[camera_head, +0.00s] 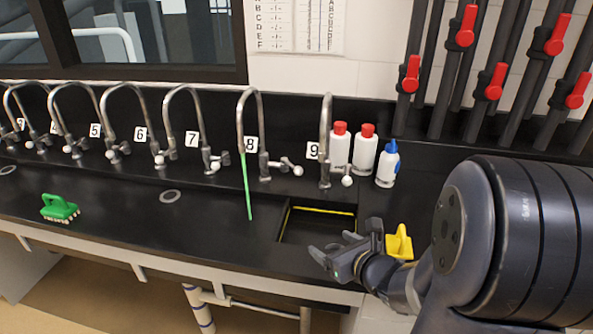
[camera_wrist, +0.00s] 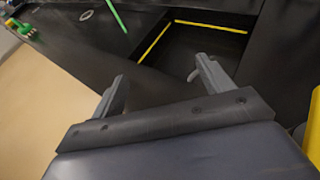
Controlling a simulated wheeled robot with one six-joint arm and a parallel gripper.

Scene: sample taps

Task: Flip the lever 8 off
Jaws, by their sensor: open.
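Tap 8 (camera_head: 250,110) is a curved metal tap next to the label 8 (camera_head: 250,145), on the black bench. Its lever (camera_head: 285,164) is a metal handle with a white tip, sticking out to the right. A thin green stream (camera_head: 247,190) runs from the spout down towards the bench; a green line also shows at the top of the wrist view (camera_wrist: 117,16). My gripper (camera_head: 334,246) is open and empty, in front of and to the right of the lever, well apart from it. Its two fingers (camera_wrist: 160,72) show in the wrist view, with nothing between them.
More taps stand in a row to the left; tap 9 (camera_head: 325,130) is just right. A sunken yellow-edged basin (camera_head: 318,228) lies by my gripper. Red-capped bottles (camera_head: 364,154), a blue-capped bottle (camera_head: 387,166), a yellow object (camera_head: 399,243) and a green brush (camera_head: 59,208) are on the bench.

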